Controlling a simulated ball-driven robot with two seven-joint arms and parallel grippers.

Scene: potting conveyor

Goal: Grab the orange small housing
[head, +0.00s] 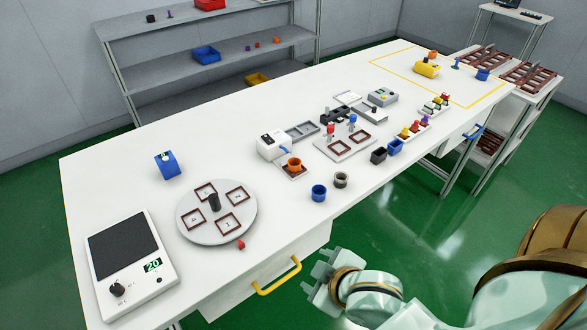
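An orange small housing (295,164), round and open at the top, stands on a small brown-framed pad in front of a white machine near the middle of the table. Another small orange part (432,55) is at the far end, beside a yellow block; its shape is too small to tell. My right gripper (318,276) is off the table's front edge, over the green floor, to the right of the yellow drawer handle. Its fingers look apart, with nothing between them. It is well clear of the orange housing. My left gripper is not in view.
A blue cup (319,193) and a grey ring (341,180) stand near the front edge, close to the housing. A round turntable (246,222) is to the left. The white machine (272,145) stands directly behind the housing. A yellow drawer handle (278,277) sticks out from the front.

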